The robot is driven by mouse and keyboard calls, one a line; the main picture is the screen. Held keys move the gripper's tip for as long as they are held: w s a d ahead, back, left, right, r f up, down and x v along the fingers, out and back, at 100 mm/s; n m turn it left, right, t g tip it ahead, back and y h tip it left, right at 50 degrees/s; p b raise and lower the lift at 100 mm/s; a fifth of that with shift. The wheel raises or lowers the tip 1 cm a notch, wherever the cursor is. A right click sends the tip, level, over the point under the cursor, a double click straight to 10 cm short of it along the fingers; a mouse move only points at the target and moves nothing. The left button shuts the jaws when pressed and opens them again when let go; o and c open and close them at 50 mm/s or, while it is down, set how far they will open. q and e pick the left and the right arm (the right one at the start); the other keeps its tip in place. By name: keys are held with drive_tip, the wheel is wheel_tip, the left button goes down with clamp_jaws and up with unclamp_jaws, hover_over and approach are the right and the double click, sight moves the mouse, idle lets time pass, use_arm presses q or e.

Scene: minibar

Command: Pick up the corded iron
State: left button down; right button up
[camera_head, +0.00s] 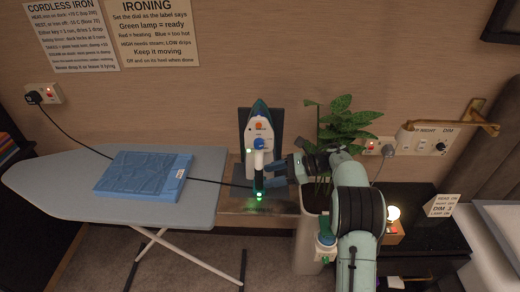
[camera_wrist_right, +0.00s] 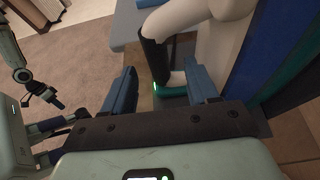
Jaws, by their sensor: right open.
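The iron (camera_head: 258,130), white with blue, green and orange parts, stands tip up against a dark panel on a metal plate (camera_head: 262,203) at the board's right end. Its black handle and white body also show in the wrist view (camera_wrist_right: 153,55). A green light glows at its lower end. A black cord (camera_head: 75,133) runs from the wall plug across the board to the iron's foot; where it joins is unclear. My right gripper (camera_head: 271,175) is open, its fingers (camera_wrist_right: 162,80) either side of the handle's lower end. My left gripper (camera_wrist_right: 50,98) hangs far off in the wrist view.
A folded blue cloth (camera_head: 145,175) lies on the ironing board (camera_head: 60,183). A potted plant (camera_head: 340,122) stands just behind my right arm. A lit lamp (camera_head: 393,213) and a dark bedside table (camera_head: 430,235) are at right. Instruction signs (camera_head: 152,33) hang on the wall.

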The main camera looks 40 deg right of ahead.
sight(258, 178)
drive_tip(key=p+x, duration=0.1)
drive_tip(key=x, duration=0.3)
drive_tip(key=shift+w+a, duration=0.2)
drive_tip(key=shift+a, duration=0.15)
drive_tip(key=shift+s, duration=0.1)
drive_tip(key=c, duration=1)
drive_tip(key=shift+r, duration=0.15)
clamp_jaws()
drive_tip(key=shift+r, duration=0.1)
